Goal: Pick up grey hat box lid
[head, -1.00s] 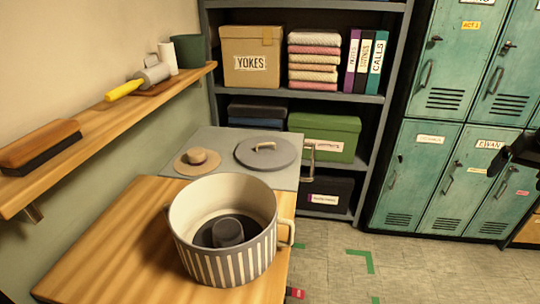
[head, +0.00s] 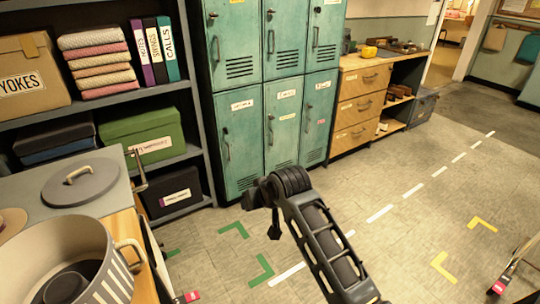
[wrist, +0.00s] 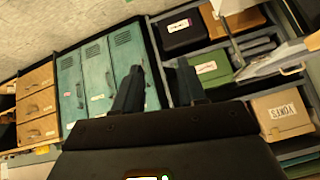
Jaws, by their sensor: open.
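The grey hat box lid (head: 80,183) is a round flat disc with a pale handle on top. In the head view it lies on the grey surface at the left. The striped hat box (head: 78,260) stands open in front of it, with a dark hat inside, partly cut off by the frame edge. My gripper (wrist: 158,72) is open and empty in the wrist view, its two dark fingers apart and facing the lockers and shelf. In the head view my arm is over open floor, well right of the lid. I cannot make out the lid in the wrist view.
A shelf unit behind the lid holds a YOKES box (head: 30,75), folded cloths, binders and a green box (head: 150,132). Teal lockers (head: 270,120) and a wooden drawer unit (head: 362,95) stand further right. The floor in the middle is clear, with tape marks.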

